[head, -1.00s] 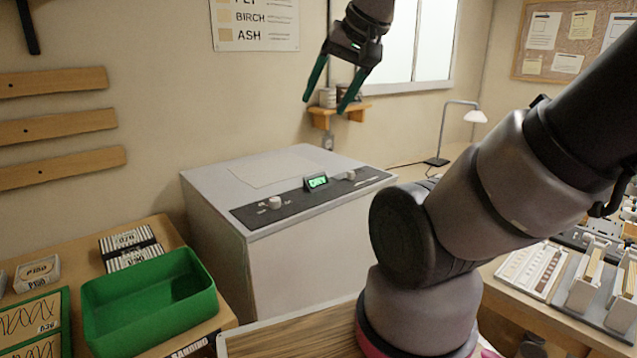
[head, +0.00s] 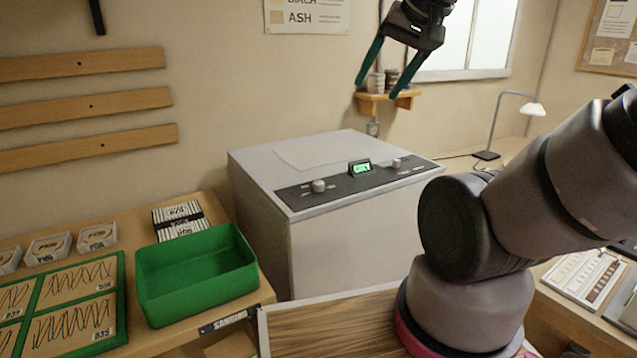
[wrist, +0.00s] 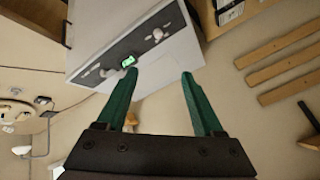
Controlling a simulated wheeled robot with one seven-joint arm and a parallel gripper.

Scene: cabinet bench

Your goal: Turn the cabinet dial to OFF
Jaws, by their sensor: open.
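The grey cabinet (head: 350,230) stands against the back wall, with a dark control strip (head: 330,189) along its top front edge. My gripper (head: 375,90) is open and empty, held above the cabinet and touching nothing.
A green tray (head: 196,285) and several small boxes sit on the bench at left. A small shelf (head: 385,103) with jars is on the wall behind my gripper. A desk lamp (head: 535,108) stands at right. The cabinet top around the strip is clear.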

